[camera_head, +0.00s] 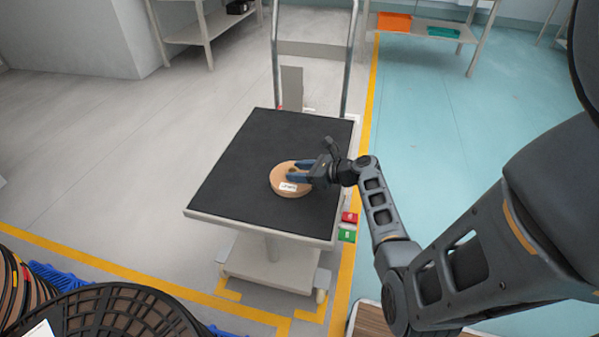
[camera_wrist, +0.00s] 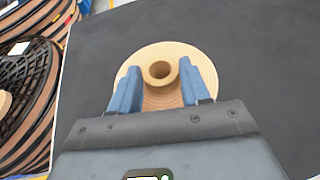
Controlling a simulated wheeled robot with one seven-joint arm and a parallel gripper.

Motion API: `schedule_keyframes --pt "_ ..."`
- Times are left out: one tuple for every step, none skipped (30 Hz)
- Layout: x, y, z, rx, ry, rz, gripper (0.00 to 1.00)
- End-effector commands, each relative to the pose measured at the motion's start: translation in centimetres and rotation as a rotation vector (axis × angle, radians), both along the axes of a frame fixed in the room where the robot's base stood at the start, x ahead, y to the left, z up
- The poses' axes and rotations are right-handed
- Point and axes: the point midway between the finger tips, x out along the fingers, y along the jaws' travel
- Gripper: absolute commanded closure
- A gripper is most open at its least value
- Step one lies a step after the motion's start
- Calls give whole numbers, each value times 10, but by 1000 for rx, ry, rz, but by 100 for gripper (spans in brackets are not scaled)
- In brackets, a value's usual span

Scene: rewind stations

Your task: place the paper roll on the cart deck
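The paper roll (camera_head: 287,184) is a flat tan disc with a white label on its side. It lies at or just over the black cart deck (camera_head: 236,172), a little right of the middle; I cannot tell whether it bears fully on the deck. In the wrist view the roll (camera_wrist: 205,75) shows its raised core ring (camera_wrist: 160,72). My gripper (camera_head: 303,173) has its blue fingers on both sides of that core. In the wrist view the gripper (camera_wrist: 159,72) appears shut on the core, with little or no gap.
The cart's metal handle (camera_head: 275,60) rises at the deck's far side. A dark reel (camera_head: 120,312) stands at the lower left. The deck's left part is bare.

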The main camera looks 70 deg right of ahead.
Motion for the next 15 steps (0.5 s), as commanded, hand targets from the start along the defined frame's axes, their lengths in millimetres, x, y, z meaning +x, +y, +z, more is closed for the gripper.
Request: schedule_keyframes --pt "0 0 -1 1 1 1 49" --pt "0 0 -1 1 1 1 46" --pt "0 0 -1 1 1 1 42" --pt "0 0 -1 1 0 1 39" --pt "0 0 0 1 0 1 36" --pt "0 0 0 1 0 1 33" --pt "0 0 0 1 0 1 30" --pt "0 0 0 1 0 1 29" --pt "0 0 0 1 0 1 29" --pt "0 0 0 1 0 1 29" --pt "0 0 0 1 0 1 29" --pt "0 0 0 1 0 1 29" --pt "0 0 0 1 0 1 29" --pt "0 0 0 1 0 1 29" --pt "-1 0 1 1 0 1 29"
